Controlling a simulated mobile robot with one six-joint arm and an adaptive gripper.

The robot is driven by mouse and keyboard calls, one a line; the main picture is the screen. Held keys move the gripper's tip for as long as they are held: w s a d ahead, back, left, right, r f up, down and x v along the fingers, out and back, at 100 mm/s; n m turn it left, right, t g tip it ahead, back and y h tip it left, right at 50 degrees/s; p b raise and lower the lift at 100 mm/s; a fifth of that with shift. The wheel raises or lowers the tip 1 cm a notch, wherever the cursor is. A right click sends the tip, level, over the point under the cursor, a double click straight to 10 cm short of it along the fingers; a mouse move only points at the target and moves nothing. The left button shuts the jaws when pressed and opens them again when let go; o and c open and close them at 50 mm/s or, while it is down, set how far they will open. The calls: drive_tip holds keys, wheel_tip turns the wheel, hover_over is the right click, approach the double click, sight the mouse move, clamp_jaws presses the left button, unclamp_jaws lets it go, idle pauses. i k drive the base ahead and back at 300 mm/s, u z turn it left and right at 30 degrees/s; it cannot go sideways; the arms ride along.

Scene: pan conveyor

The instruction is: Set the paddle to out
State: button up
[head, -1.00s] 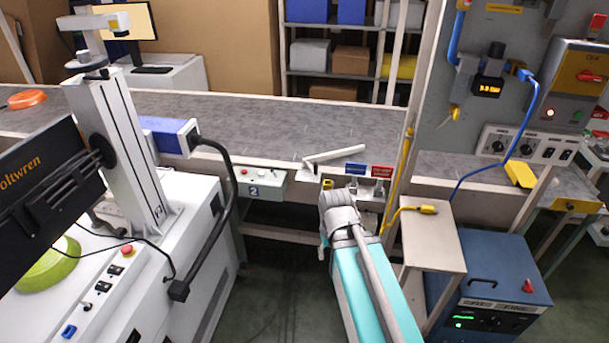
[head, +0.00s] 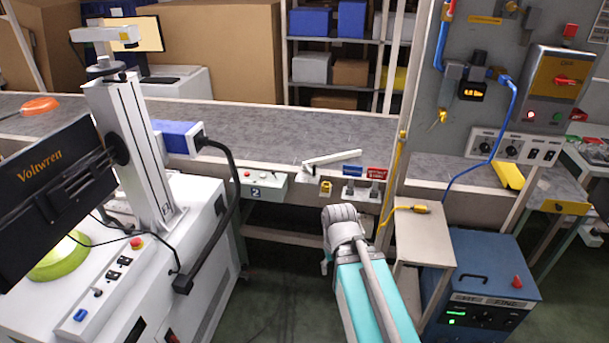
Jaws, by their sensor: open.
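A pale bar-shaped paddle (head: 334,157) lies at the near edge of the grey conveyor (head: 250,122), past my arm. Its left end is at a pivot by the edge, and its other end points right and slightly back over the belt. A blue label (head: 354,170) and a red label (head: 377,173) sit on the front rail just right of it, their lettering too small to read surely. My arm shows its teal link and a grey joint below the paddle, apart from it. My gripper is hidden beyond this joint, so its fingers do not show.
A control box marked 2 (head: 255,187) hangs on the conveyor front, left of the paddle. A white machine with a dark monitor (head: 52,192) stands at left. A small beige table (head: 424,232) and a blue cabinet (head: 488,285) stand at right. Dark floor shows between them.

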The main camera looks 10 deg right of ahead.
sight(313, 162)
drive_tip(key=z, duration=0.15)
drive_tip(key=i, duration=0.9)
drive_tip(key=u, duration=0.1)
